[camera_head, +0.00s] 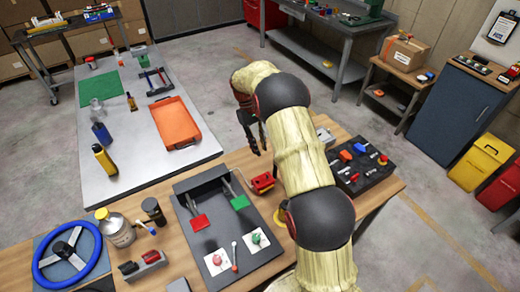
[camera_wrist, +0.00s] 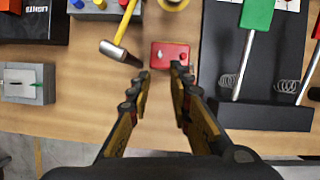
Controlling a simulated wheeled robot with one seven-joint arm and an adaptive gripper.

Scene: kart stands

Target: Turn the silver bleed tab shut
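A small red block (camera_wrist: 170,47) lies on the wooden bench in front of my gripper (camera_wrist: 161,72) in the wrist view. It carries a small silver-white piece (camera_wrist: 160,54) on its face, which may be the bleed tab; its exact angle is too small to tell. My gripper is open, its two dark fingertips apart at the block's near edge with nothing clearly held between them. Contact cannot be told. In the head view the red block (camera_head: 262,183) sits beside the black pedal board, and my gripper (camera_head: 256,140) hangs above the bench's far edge.
A hammer (camera_wrist: 121,50) lies left of the red block. The black pedal board (camera_wrist: 215,60) with a green pedal (camera_wrist: 256,16) stands close on the right. A grey box (camera_wrist: 27,88) sits at the left. Bare wood lies between.

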